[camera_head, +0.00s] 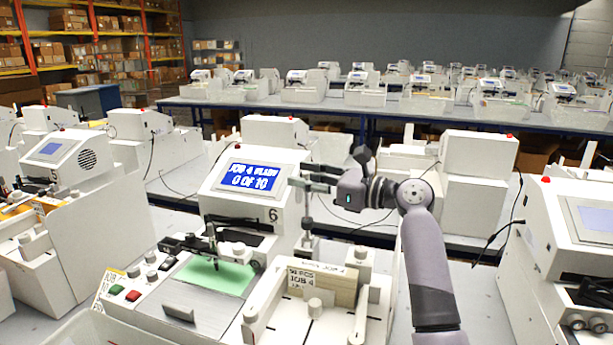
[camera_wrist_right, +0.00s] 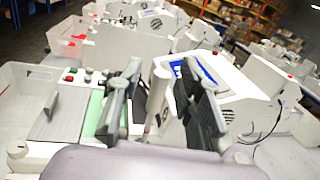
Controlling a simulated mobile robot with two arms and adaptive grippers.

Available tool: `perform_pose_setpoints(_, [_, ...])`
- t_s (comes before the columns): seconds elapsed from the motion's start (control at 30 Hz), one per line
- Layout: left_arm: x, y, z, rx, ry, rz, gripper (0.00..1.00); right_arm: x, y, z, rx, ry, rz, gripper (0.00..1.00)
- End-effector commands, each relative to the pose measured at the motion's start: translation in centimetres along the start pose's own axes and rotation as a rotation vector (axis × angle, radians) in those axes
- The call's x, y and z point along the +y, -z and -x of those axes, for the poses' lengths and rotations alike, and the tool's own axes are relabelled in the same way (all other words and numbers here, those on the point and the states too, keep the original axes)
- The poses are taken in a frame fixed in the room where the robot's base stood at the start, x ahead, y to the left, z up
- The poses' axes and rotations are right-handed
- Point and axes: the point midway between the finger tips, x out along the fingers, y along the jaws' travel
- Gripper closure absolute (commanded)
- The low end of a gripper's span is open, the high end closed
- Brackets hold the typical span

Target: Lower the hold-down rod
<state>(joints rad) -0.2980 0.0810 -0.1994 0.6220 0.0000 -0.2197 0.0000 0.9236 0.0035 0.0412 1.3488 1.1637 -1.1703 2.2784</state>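Plotter 6 (camera_head: 243,192) has a screen (camera_head: 250,177) reading "JOB 4", "0 OF 10". A slim upright post (camera_head: 307,216), apparently the hold-down rod, stands behind the stack of cards (camera_head: 322,282) in the plotter's feeder. My right gripper (camera_head: 314,178) is at the top of this post, reaching in from the right. In the wrist view, the two dark fingers of my right gripper (camera_wrist_right: 163,78) are apart, with a pale upright rod (camera_wrist_right: 157,98) showing between them. I cannot tell whether either finger touches it. My left gripper is not in view.
A green card (camera_head: 222,277) lies on the plotter bed under the pen arm (camera_head: 190,243). Red and green buttons (camera_head: 125,292) are at its left. Other plotters stand close on both sides, including one at the right (camera_head: 560,245). A loose cable hangs at the right.

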Motion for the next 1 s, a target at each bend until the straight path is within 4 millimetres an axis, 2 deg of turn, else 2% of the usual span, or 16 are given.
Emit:
perform_pose_setpoints(0.13, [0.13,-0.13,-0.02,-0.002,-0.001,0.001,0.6,0.01,-0.01,0.01,0.0,0.0,0.0,0.68])
perform_pose_setpoints(0.6, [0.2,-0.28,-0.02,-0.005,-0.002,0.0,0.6,0.0,-0.02,0.05,-0.001,0.0,-0.001,0.99])
perform_pose_setpoints(1.0, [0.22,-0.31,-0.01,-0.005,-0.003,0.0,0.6,-0.01,-0.01,0.05,-0.001,0.0,-0.001,1.0])
